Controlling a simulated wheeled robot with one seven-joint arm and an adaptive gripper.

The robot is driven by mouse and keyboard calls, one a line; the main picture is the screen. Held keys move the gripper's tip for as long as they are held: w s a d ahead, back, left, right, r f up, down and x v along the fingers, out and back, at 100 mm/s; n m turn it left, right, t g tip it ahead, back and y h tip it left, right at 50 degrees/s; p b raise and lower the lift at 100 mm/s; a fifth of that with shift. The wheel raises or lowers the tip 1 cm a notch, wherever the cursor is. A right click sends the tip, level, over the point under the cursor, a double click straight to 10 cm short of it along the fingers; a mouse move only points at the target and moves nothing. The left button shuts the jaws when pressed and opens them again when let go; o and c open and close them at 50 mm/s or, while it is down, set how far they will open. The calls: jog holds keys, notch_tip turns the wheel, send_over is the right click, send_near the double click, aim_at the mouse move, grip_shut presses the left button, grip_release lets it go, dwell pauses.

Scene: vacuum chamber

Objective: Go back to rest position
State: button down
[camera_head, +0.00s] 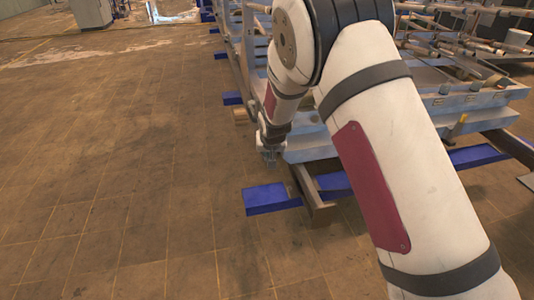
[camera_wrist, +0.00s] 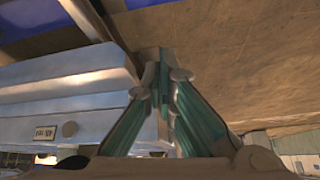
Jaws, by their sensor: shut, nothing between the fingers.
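My gripper (camera_head: 269,157) hangs at the end of my arm, left of the white metal frame (camera_head: 312,148) in the head view. It is above the floor, near a blue foot pad (camera_head: 268,197). In the wrist view my gripper's fingers (camera_wrist: 163,62) come together at their tips, with nothing held between them. My arm covers much of the right half of the head view and hides part of the frame.
The frame's side also fills the left of the wrist view (camera_wrist: 65,95), close beside the fingers. Rods and pipes (camera_head: 460,40) lie on the structure at upper right. The tiled floor (camera_head: 110,170) on the left is clear. A grey cabinet (camera_head: 91,12) stands far back.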

dwell(0.4)
jog(key=s+d+r+m+g, duration=0.1)
jog(key=s+d+r, duration=0.6)
jog(key=s+r, duration=0.3)
jog(key=s+d+r+g, duration=0.2)
jog(key=s+d+r, duration=0.5)
jog(key=s+r, duration=0.3)
jog(key=s+d+r+g+h, duration=0.1)
jog(key=s+d+r, duration=0.25)
jog(key=s, duration=1.25)
jog(key=s+d+r+g, duration=0.2)
jog(key=s+d, duration=0.2)
jog(key=s, duration=1.1)
notch_tip(320, 180, up, 24)
jog(key=t+p, duration=0.4)
jog(key=p, duration=1.8)
jog(key=shift+s, duration=0.25)
jog(key=shift+d, duration=0.15)
